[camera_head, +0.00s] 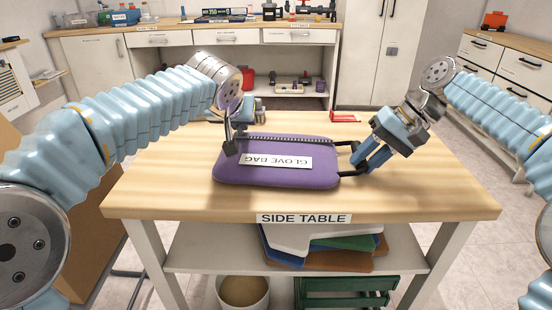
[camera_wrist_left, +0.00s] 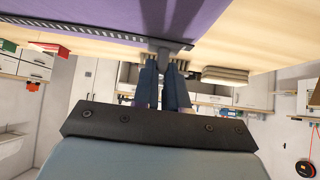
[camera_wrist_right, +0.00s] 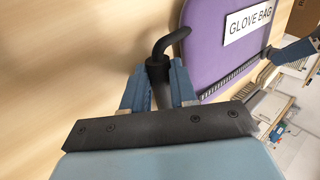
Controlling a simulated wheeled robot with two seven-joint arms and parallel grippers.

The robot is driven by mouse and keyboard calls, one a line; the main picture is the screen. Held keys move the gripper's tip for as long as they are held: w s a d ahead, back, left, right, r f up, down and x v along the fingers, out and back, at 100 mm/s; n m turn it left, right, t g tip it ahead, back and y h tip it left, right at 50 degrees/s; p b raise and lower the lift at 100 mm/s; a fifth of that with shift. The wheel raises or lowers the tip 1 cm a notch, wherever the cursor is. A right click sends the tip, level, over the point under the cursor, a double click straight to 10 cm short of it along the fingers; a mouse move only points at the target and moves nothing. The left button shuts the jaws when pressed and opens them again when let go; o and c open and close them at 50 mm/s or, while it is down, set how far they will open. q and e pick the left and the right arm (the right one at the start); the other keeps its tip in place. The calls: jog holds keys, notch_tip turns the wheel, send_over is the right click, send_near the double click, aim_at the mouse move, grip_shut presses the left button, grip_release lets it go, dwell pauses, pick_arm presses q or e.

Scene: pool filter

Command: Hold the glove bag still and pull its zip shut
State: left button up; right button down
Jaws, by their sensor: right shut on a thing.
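The purple glove bag (camera_head: 290,178) lies flat on the side table (camera_head: 430,195), its label upside down in the head view. Its dark zip (camera_head: 290,140) runs along the bag's far edge. A dark loop handle (camera_head: 347,173) is at the bag's right end. My right gripper (camera_head: 362,160) is shut on this handle, which shows between the fingers in the right wrist view (camera_wrist_right: 160,68). My left gripper (camera_head: 232,140) is at the zip's left end. In the left wrist view, its closely spaced fingertips are at a grey zip pull (camera_wrist_left: 160,48); whether they grip it is unclear.
A red item (camera_head: 344,117) lies at the table's back edge. Another item (camera_head: 250,108) behind the bag is partly hidden by my left arm. The table is clear left and right of the bag. A lower shelf (camera_head: 215,250) holds boards.

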pick_arm(q)
jog(key=o, duration=0.5)
jog(key=shift+c, duration=0.2)
jog(key=shift+r, duration=3.05)
pick_arm(e)
jog(key=c, duration=0.8)
grip_release()
jog(key=shift+r, duration=0.1)
